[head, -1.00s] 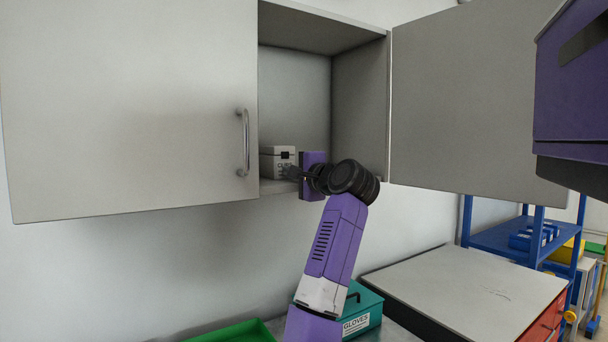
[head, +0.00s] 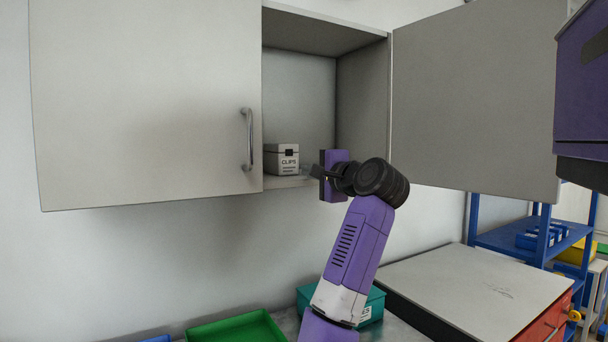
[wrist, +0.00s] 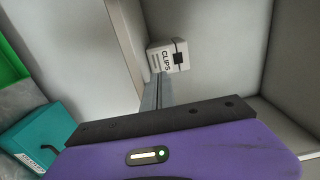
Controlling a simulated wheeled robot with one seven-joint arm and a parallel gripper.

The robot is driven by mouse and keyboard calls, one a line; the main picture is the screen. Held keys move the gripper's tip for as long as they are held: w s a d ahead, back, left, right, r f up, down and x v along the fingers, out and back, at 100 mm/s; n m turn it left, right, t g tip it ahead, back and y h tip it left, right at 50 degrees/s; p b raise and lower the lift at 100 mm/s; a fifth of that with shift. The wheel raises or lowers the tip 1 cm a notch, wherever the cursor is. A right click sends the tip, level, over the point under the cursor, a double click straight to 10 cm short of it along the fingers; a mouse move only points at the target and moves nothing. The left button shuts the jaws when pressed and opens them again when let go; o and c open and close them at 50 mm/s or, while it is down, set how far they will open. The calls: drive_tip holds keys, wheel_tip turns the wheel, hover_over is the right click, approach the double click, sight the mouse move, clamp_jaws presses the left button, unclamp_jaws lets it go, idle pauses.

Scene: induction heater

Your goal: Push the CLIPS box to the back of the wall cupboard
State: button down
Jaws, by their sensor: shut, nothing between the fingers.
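The CLIPS box (head: 282,159) is a small white box with a dark latch. It stands upright on the floor of the open wall cupboard (head: 299,102), next to the edge of the closed left door. It also shows in the wrist view (wrist: 168,57), beyond my fingertips. My gripper (head: 312,171) is shut and empty at the cupboard's front opening, just right of the box. In the head view a small gap seems to lie between the fingertips and the box. In the wrist view the fingers (wrist: 158,92) point at the box; contact cannot be told.
The left cupboard door (head: 150,105) is closed; the right door (head: 475,95) stands wide open beside my arm. The cupboard floor right of the box looks clear. Below are a green tray (head: 235,330), a teal box (head: 372,308) and a light-topped red cabinet (head: 480,285).

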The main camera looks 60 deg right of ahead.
drive_tip(key=shift+b+v, duration=0.55)
drive_tip(key=shift+v, duration=2.2)
